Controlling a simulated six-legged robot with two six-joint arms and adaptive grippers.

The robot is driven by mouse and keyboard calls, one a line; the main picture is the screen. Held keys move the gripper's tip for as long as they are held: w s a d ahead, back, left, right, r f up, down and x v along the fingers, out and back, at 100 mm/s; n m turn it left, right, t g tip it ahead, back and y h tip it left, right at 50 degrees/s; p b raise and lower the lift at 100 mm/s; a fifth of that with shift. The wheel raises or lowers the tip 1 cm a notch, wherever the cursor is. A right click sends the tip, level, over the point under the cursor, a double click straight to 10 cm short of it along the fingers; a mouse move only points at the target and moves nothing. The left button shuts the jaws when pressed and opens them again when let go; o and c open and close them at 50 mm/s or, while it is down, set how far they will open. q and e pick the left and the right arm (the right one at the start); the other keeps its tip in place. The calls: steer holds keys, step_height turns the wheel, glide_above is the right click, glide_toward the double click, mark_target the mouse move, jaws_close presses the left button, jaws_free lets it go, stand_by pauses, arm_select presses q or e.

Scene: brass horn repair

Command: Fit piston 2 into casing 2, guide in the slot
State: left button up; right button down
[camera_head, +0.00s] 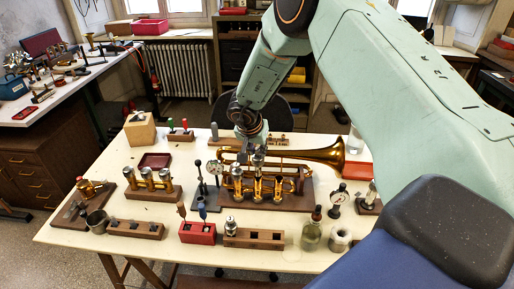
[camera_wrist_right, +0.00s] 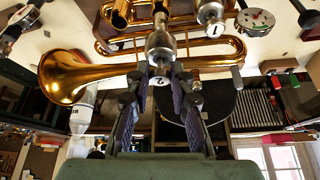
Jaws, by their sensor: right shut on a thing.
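The brass trumpet (camera_head: 322,154) lies on a brown wooden board (camera_head: 298,201) in the middle of the bench, its bell to the right; its bell also shows in the wrist view (camera_wrist_right: 62,78). Its upright valve casings stand side by side in the head view. My right gripper (camera_wrist_right: 160,88) is shut on piston 2 (camera_wrist_right: 160,45), a silver part with a "2" tag, in line over the casings. A silver part tagged "1" (camera_wrist_right: 211,14) stands beside it. Whether piston 2 is inside casing 2, and where its guide faces, I cannot tell. My left gripper is out of view.
A wooden block with square holes (camera_head: 265,238), a red tool block (camera_head: 197,233) and a glass bottle (camera_head: 311,236) stand along the front. A block with brass casings (camera_head: 153,184) is left.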

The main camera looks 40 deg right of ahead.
mark_target(256, 162)
steer(key=shift+f+b, duration=1)
steer(key=shift+f, duration=2.2)
steer(key=c, duration=1.1)
jaws_free()
steer(key=v, duration=1.2)
steer(key=shift+w+r, duration=0.1)
